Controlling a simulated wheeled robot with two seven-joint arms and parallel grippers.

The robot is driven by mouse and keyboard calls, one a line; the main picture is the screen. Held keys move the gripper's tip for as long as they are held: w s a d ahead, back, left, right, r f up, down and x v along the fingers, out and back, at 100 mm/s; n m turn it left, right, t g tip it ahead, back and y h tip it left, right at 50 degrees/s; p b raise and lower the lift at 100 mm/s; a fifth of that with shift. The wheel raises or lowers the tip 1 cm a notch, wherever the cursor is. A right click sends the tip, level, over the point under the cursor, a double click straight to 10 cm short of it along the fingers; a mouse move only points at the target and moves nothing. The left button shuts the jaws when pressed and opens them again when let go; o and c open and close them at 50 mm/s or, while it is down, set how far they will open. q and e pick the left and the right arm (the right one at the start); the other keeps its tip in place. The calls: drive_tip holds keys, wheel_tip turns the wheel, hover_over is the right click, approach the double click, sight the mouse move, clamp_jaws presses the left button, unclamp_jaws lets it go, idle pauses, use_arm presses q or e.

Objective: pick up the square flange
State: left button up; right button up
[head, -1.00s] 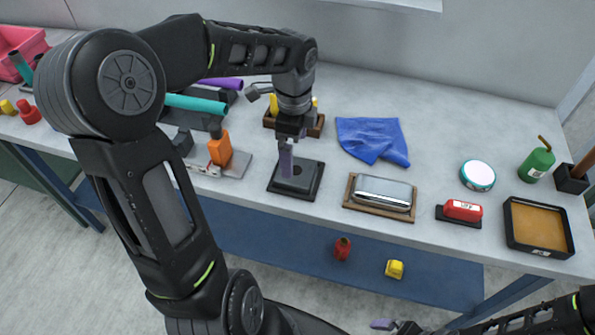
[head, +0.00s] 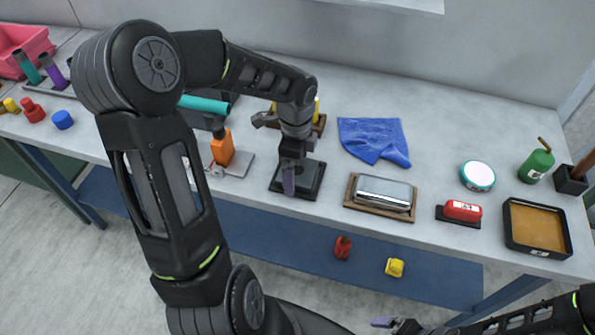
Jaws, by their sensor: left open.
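A dark square plate (head: 312,178), which looks like the square flange, lies on a black square base near the front edge of the bench.
A silver muffler (head: 384,191) on a wooden board sits right of the plate. A blue cloth (head: 372,139) lies behind. An orange bottle-like part (head: 222,147) stands at left. A red-handled block (head: 463,210) and a black-rimmed tray (head: 538,228) are farther right.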

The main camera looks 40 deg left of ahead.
use_arm(q)
drive_tip(key=shift+c, duration=0.3)
drive_tip(key=c, duration=1.9)
